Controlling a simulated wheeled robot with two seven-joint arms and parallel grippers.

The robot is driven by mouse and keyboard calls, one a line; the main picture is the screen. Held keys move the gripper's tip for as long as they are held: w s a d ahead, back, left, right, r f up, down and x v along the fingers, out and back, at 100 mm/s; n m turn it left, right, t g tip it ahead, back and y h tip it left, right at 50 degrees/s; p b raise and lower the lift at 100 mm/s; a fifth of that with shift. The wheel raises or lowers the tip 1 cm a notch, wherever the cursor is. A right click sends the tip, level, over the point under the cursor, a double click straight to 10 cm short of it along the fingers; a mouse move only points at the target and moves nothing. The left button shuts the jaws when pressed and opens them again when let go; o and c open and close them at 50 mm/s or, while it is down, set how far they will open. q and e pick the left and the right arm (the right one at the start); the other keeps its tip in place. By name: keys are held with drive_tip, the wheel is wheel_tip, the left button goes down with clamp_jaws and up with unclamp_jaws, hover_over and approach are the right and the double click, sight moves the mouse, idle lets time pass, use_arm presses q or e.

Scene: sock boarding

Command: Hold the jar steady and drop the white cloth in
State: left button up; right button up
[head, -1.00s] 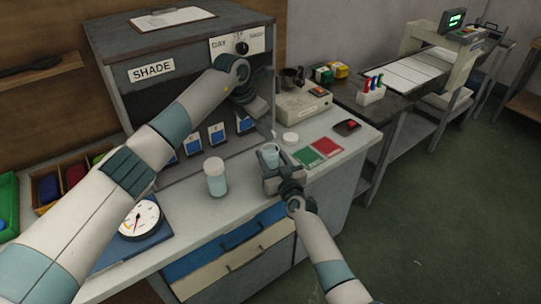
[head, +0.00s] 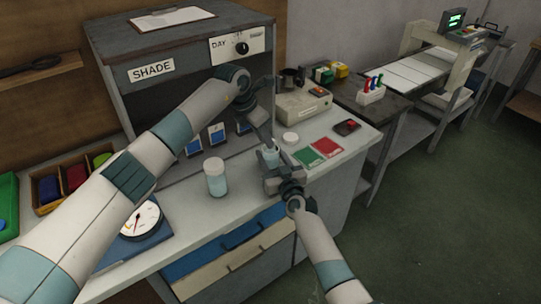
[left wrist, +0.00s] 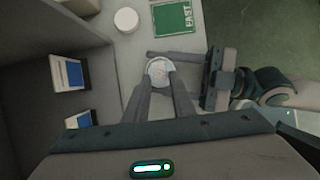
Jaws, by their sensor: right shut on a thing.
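A small clear jar (head: 270,157) stands at the counter's front edge; its round mouth also shows in the left wrist view (left wrist: 159,70). My right gripper (head: 271,171) is shut on the jar from the front. My left gripper (head: 270,143) points down just over the mouth, partly hiding it in the head view. In the left wrist view its two fingers (left wrist: 161,88) are apart, with the mouth between and beyond their tips. A pale, whitish patch, seemingly the white cloth (left wrist: 158,72), shows within the jar's rim; its exact depth is unclear.
A dial gauge (head: 141,220) is at left. The SHADE cabinet (head: 150,90) rises behind.

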use_arm(q)
drive_tip(key=shift+o, duration=1.3)
drive_tip(key=shift+r, duration=0.1)
drive_tip(key=v, duration=1.2)
use_arm(e)
drive_tip(key=o, duration=1.2)
